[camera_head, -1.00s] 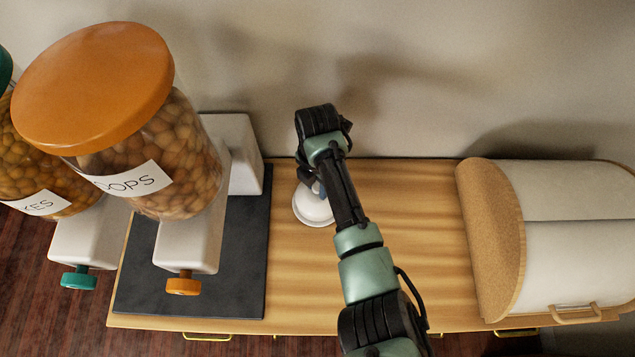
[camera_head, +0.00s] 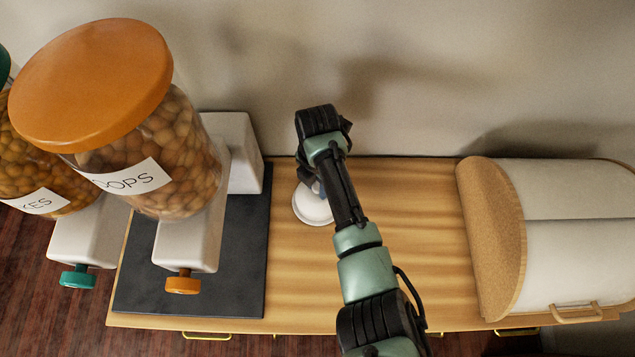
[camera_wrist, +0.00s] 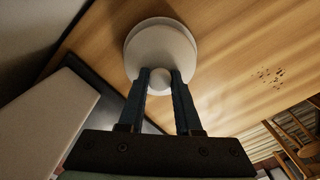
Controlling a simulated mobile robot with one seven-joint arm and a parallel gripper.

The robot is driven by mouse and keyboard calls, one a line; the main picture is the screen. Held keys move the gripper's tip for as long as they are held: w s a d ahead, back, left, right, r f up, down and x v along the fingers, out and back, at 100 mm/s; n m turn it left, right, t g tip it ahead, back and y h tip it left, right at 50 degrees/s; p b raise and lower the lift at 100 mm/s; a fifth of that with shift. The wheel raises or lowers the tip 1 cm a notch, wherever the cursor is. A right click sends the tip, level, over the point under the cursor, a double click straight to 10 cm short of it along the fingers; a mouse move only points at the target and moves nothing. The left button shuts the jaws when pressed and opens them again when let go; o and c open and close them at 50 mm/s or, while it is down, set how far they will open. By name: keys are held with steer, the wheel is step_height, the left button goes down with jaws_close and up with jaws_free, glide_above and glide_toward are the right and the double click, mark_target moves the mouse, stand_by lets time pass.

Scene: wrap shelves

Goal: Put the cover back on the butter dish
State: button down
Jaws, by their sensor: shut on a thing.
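The butter dish with its cover is a round white piece on the wooden counter, partly hidden by my arm in the head view. In the wrist view, the white round cover (camera_wrist: 163,48) lies over the butter dish (camera_wrist: 152,23), whose pale rim shows slightly offset beyond it. My gripper (camera_wrist: 158,76) has its two dark fingers shut on the cover's round knob (camera_wrist: 159,84). The head view shows the white dish and cover (camera_head: 312,208) under my gripper (camera_head: 317,188). Whether the cover rests fully on the dish I cannot tell.
Large jars with orange (camera_head: 92,85) and green lids stand on white dispensers at left, by a dark mat (camera_head: 235,270). A bread box (camera_head: 570,235) is at the right. The wall is close behind. Counter (camera_head: 420,230) between dish and bread box is clear.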

stand_by(0.4)
steer(key=shift+c, duration=0.2)
jaws_free()
stand_by(0.3)
steer(key=shift+r+p, duration=3.45)
steer(key=shift+c, duration=0.3)
jaws_close()
steer(key=shift+f, duration=0.2)
